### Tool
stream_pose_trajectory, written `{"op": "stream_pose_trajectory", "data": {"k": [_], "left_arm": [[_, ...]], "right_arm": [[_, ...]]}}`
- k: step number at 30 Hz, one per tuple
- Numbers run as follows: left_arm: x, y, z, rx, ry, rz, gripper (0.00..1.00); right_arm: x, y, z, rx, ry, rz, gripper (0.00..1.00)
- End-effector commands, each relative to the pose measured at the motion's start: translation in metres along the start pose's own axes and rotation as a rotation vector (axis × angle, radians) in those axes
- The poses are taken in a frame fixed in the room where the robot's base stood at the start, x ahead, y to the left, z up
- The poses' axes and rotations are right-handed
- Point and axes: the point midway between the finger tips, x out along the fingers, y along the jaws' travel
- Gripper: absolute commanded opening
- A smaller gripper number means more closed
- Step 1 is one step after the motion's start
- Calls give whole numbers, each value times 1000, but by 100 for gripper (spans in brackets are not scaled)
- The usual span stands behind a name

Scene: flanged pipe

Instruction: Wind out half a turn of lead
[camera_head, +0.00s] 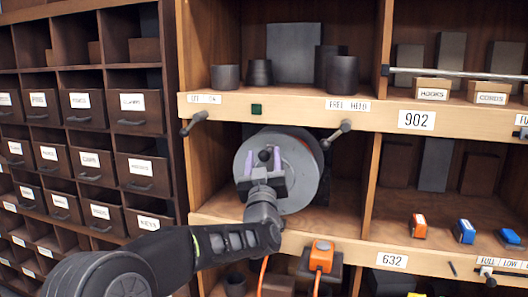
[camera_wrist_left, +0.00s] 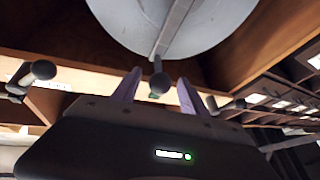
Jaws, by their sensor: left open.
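A grey reel disc (camera_head: 300,170) faces me in the middle shelf bay. A thin crank arm (camera_wrist_left: 165,38) runs down its face in the left wrist view and ends in a dark round knob (camera_wrist_left: 159,84). My left gripper (camera_head: 261,160) is open in front of the disc, its two pale purple fingers on either side of the knob. The left wrist view shows the fingers (camera_wrist_left: 158,88) apart, with gaps beside the knob. An orange lead (camera_head: 263,275) hangs below, and an orange plug-like block (camera_head: 321,254) sits under the bay. My right gripper is not in view.
Two dark levers with round ends (camera_head: 198,119) (camera_head: 344,128) stick out from the rail above the bay, left and right of the reel. A small green square (camera_head: 256,109) sits between them. Labelled drawers (camera_head: 88,165) stand left; small orange and blue blocks (camera_head: 465,231) lie right.

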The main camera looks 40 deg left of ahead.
Motion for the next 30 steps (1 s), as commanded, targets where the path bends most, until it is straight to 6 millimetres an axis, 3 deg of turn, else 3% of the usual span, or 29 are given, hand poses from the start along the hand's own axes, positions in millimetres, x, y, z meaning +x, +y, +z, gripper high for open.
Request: {"op": "stream_pose_trajectory", "data": {"k": [11,30], "left_arm": [[8,0,1,0,0,0,52],[8,0,0,0,0,0,0]], "right_arm": [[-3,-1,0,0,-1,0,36],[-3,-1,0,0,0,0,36]]}}
